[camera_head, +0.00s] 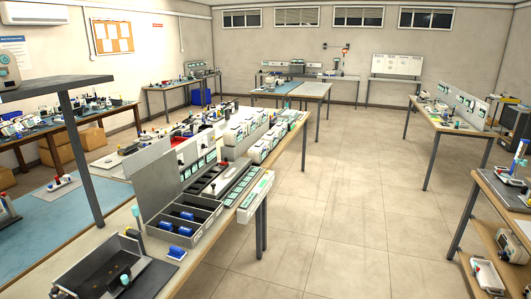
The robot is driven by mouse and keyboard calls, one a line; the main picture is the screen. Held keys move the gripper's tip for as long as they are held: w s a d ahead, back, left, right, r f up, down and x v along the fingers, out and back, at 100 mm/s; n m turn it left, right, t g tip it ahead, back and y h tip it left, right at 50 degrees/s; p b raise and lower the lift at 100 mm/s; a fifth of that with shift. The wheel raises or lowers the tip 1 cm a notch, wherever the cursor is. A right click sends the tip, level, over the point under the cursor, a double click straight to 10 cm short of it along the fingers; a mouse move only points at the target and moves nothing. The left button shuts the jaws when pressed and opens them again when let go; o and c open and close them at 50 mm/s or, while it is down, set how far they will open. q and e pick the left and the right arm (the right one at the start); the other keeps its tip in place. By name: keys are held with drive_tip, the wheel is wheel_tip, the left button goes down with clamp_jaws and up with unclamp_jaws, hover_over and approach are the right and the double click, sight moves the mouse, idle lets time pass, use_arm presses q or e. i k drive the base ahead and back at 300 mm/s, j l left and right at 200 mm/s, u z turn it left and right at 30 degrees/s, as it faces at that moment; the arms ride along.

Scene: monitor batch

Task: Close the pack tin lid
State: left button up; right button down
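The pack tin (207,228) is a grey box on the long bench in the left foreground. Its compartments are dark inside, and several blue cylinders (183,215) lie in the nearer ones. A flat grey panel, which looks like its lid (152,178), stands raised along the tin's left back edge, so the tin is open. Neither of my grippers shows in the head view.
A dark tray (100,268) lies at the bench's near end, and a small blue item (176,252) lies in front of the tin. White devices (268,140) crowd the bench farther back. Open tiled floor (345,220) lies to the right, with another bench (447,125) beyond.

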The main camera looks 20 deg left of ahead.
sight(156, 184)
drive_tip(key=i+u, duration=0.7)
drive_tip(key=i, duration=0.2)
drive_tip(key=i+l+u, duration=0.55)
drive_tip(key=i+u, duration=0.15)
drive_tip(key=i, duration=0.15)
